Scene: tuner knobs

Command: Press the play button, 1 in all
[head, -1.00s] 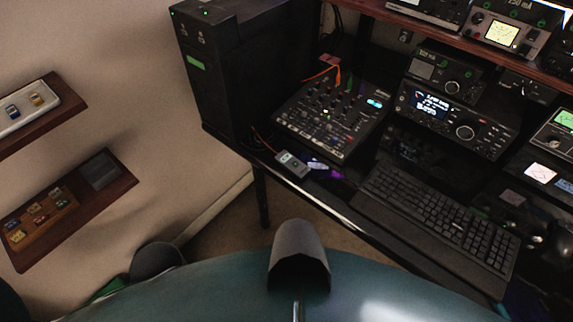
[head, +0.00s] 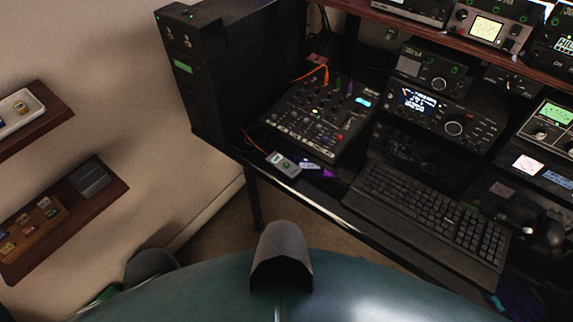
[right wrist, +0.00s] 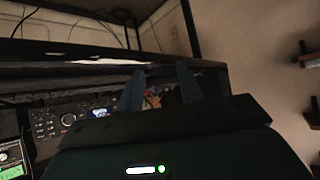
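A small light grey handheld device (head: 284,164) with a small screen and a green mark lies near the front edge of the desk; it may carry the play button, but its labels are too small to read. A black mixer (head: 318,118) with several knobs and lit buttons sits behind it. Neither of my grippers shows in the head view. In the right wrist view my right gripper (right wrist: 160,72) has its two bluish fingers apart with a gap between them, below the dark desk edge. I see nothing clearly held in it. My left gripper is out of sight.
A black keyboard (head: 430,208) lies right of the device along the desk's front edge. A black tower (head: 235,75) stands at the left, and a radio (head: 440,112) behind. Wooden wall shelves (head: 75,205) are at far left. Open floor lies before the desk.

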